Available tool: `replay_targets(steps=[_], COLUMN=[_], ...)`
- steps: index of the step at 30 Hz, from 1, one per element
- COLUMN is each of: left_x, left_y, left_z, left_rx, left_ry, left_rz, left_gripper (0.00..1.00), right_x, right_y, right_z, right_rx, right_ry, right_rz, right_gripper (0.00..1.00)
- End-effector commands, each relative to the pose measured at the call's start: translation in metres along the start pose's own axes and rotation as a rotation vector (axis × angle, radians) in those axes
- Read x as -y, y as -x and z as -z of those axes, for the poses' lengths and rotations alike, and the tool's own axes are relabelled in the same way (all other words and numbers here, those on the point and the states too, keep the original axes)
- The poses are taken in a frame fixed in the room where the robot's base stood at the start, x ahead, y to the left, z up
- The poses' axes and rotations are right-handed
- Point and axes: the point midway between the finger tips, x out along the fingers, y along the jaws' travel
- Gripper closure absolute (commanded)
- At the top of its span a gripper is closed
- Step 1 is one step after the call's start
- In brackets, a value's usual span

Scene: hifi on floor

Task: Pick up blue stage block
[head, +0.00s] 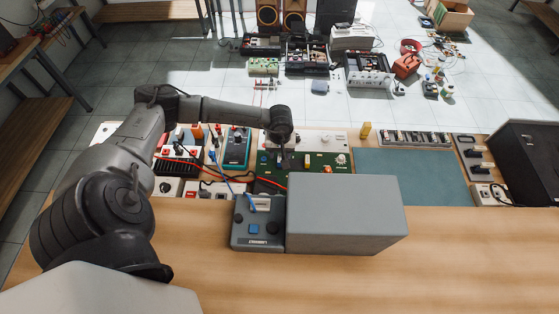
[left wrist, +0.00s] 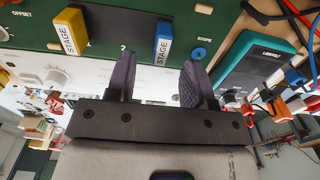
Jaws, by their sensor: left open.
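The blue stage block (left wrist: 163,42), labelled STAGE, sits on the green board in the left wrist view. My left gripper (left wrist: 157,76) is open, its two dark fingers either side of the block's line in the picture, with no visible contact. A yellow stage block (left wrist: 70,30) sits beside it on the board; it also shows in the head view (head: 307,160). In the head view my left gripper (head: 281,160) points down over the green board (head: 322,171), and I cannot make out the blue block clearly there. My right gripper is not in view.
A teal meter (head: 236,147) stands left of the board, with red and blue leads nearby. A large grey box (head: 345,215) and a grey control unit (head: 258,222) stand in front. A teal mat (head: 410,172) lies clear at the right.

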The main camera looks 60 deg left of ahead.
Motion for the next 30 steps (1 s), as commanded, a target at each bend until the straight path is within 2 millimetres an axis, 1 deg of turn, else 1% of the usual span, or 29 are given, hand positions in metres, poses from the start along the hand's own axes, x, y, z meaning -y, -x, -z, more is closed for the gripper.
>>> replay_targets(steps=[4,9,12,16,23,30], left_x=[0.002,0.003,0.003,0.003,0.003,0.003], left_y=[-0.013,-0.037,-0.046,-0.051,-0.052,-0.052], left_z=[0.000,0.000,0.001,0.001,0.001,0.001], left_rx=[0.003,0.003,0.002,0.000,0.000,0.000], left_ry=[0.003,0.002,0.003,0.001,0.001,0.001], left_rz=[0.003,0.001,0.001,0.001,0.001,0.001], left_gripper=[0.52,0.52,0.52,0.52,0.52,0.75], right_x=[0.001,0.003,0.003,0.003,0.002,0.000], right_y=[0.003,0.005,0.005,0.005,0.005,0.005], right_z=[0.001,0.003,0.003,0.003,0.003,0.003], right_rx=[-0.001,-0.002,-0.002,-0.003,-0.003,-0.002], right_ry=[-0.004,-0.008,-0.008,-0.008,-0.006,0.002], right_rz=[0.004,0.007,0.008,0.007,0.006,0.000], right_gripper=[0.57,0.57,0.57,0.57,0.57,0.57])
